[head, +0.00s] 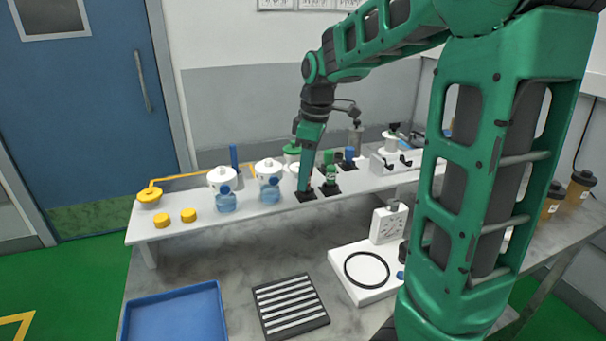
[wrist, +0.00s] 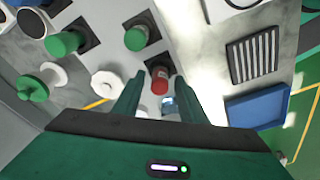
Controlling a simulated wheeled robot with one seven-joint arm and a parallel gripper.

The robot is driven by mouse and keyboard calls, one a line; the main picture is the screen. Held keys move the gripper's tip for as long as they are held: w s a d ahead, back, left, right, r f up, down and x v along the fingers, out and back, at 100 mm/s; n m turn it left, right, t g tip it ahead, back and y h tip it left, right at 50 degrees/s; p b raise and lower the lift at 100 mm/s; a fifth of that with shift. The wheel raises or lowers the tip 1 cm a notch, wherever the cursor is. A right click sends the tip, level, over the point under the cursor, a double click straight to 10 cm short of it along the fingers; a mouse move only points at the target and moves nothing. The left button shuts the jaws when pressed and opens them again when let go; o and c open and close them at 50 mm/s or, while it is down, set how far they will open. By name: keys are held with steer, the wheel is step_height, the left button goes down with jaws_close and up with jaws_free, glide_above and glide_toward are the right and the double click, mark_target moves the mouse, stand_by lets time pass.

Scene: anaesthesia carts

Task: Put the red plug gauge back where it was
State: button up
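The red plug gauge (wrist: 159,80) stands between the two fingers of my gripper (wrist: 158,84) in the wrist view. A narrow gap shows on each side of it, so the fingers look open around it. A dark square pad (wrist: 151,58) lies under or just beside the gauge. In the head view my gripper (head: 304,187) points down at a dark pad (head: 307,197) on the white raised shelf (head: 275,208). The gauge is mostly hidden there by the fingers.
Green-topped gauges (wrist: 137,38) stand on dark pads close by; one shows right of my gripper in the head view (head: 330,182). White-and-blue jars (head: 269,190) stand to the left. A blue tray (head: 175,318) and a striped rack (head: 290,306) lie on the lower bench.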

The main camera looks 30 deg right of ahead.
step_height(320, 180, up, 11)
steer(key=s+d+f+m, duration=0.1)
steer(key=s+f+m, duration=0.4)
steer(key=s, duration=0.4)
steer(key=s+d+f+m, duration=0.1)
steer(key=s+f+m, duration=0.4)
steer(key=s, duration=0.4)
steer(key=s+d+f+m+g, duration=0.1)
steer(key=s+f+m, duration=0.4)
steer(key=s, duration=0.4)
steer(key=shift+d+f+h, duration=0.15)
steer(key=shift+f+h, duration=0.25)
steer(key=shift+f, duration=0.45)
steer(key=shift+w+f, duration=0.3)
steer(key=shift+w, duration=0.5)
steer(key=shift+s+r, duration=0.1)
steer(key=shift+s, duration=0.05)
